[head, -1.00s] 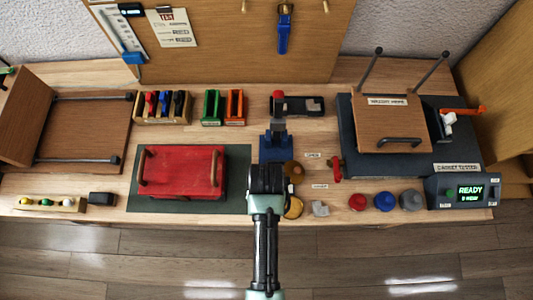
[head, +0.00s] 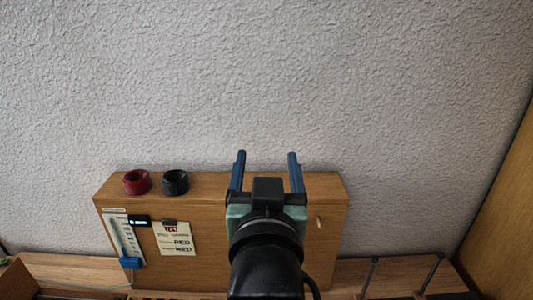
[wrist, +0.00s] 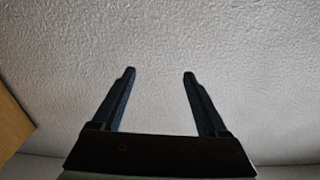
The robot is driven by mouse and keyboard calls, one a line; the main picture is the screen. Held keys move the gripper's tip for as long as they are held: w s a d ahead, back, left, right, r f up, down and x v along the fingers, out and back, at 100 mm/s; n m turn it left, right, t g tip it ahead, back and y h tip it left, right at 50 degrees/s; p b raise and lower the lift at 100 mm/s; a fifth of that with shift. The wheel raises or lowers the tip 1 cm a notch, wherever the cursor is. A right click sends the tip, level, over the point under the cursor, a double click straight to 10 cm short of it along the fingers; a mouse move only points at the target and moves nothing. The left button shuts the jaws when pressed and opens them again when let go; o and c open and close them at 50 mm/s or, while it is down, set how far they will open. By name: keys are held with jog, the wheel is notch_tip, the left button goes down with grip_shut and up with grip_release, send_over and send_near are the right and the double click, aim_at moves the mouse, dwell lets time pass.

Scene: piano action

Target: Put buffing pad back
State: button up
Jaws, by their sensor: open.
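My gripper (head: 267,155) is raised in front of the pale textured wall (head: 400,90), with its two blue fingers apart and pointing up. In the wrist view, my gripper (wrist: 159,73) is open, with only wall between the fingers and nothing held. No buffing pad can be made out in either current view. The worktop where small tools stood in the earlier head view is mostly below the frame now.
A wooden upright panel (head: 210,225) stands behind my arm. A red ring (head: 137,182) and a black ring (head: 175,182) sit on its top. A printed card (head: 175,240) and a scale with a blue slider (head: 131,262) are on its front. Dark posts (head: 370,275) rise at lower right.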

jog(key=s+r+t, duration=0.4)
jog(key=s+r, duration=0.2)
jog(key=r, duration=0.6)
jog(key=s+r+t, duration=0.5)
jog(key=s+r, duration=0.2)
jog(key=r, duration=0.4)
jog(key=shift+s+r+n, duration=0.2)
jog(key=shift+r+n, duration=0.1)
jog(key=shift+r, duration=0.05)
jog(key=shift+a, duration=0.1)
